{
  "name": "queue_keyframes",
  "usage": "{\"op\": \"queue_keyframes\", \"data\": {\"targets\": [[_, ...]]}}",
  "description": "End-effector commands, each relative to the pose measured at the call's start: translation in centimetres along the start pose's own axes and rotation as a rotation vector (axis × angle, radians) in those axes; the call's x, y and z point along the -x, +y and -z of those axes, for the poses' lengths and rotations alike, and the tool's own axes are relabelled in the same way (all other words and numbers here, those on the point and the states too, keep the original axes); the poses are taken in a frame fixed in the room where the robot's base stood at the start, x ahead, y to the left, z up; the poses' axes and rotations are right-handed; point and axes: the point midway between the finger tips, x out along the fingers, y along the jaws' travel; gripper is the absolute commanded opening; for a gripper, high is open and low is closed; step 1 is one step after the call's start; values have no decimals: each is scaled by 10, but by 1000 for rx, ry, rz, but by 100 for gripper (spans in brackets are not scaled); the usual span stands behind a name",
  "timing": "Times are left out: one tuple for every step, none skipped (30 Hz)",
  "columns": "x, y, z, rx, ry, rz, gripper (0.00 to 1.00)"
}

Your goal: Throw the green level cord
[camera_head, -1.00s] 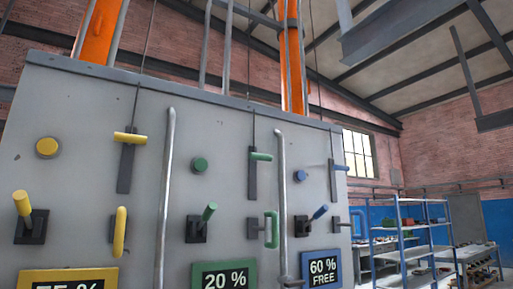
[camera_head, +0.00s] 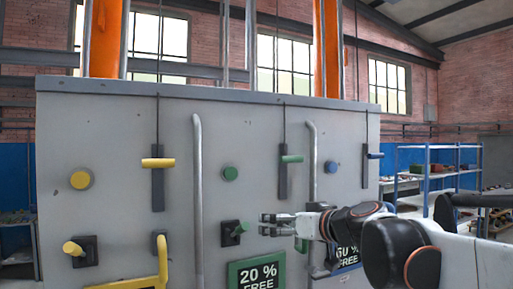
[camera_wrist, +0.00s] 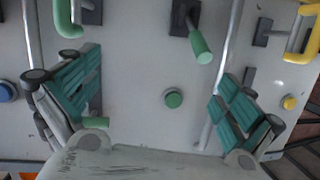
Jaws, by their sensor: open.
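The green level cord's handle (camera_head: 291,158) is a short horizontal green bar near the top of a dark vertical slot, with a thin cord running up from it. In the wrist view, a green bar (camera_wrist: 95,122) shows beside the left finger, partly covered by it. My gripper (camera_head: 268,225) is in front of the grey panel, below the cord handle and just right of the green lever (camera_head: 238,229). Its fingers are apart and empty in the wrist view (camera_wrist: 157,72), not touching the handle as far as I can see. A round green button (camera_wrist: 173,98) lies between the fingers' lines.
Yellow (camera_head: 158,163) and blue (camera_head: 374,155) cord handles flank the green one. Grey vertical pipes (camera_head: 197,180) stand out from the panel (camera_head: 110,130) between the columns. A "20 % FREE" sign (camera_head: 257,274) sits below. Shelving (camera_head: 440,150) stands behind at right.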

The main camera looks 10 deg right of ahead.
Motion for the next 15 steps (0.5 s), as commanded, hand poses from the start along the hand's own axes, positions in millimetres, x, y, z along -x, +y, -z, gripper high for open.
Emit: {"op": "queue_keyframes", "data": {"targets": [[0, 8, 38, -3, 31, -9, 100], [-1, 14, 53, -6, 51, -15, 100], [-2, 21, 72, -9, 76, -22, 100], [-2, 26, 85, -11, 94, -28, 100], [-3, 31, 97, -13, 110, -34, 100], [-4, 38, 112, -15, 131, -42, 100], [-4, 42, 121, -16, 145, -47, 100], [-4, 46, 130, -18, 157, -52, 100], [-4, 52, 139, -19, 171, -59, 100], [-4, 55, 146, -21, 181, -63, 100], [-4, 58, 151, -21, 189, -67, 100], [-4, 62, 158, -24, 199, -72, 100], [-3, 66, 159, -28, 206, -77, 100], [1, 72, 156, -47, 215, -80, 100], [4, 77, 155, -63, 224, -81, 100]]}}
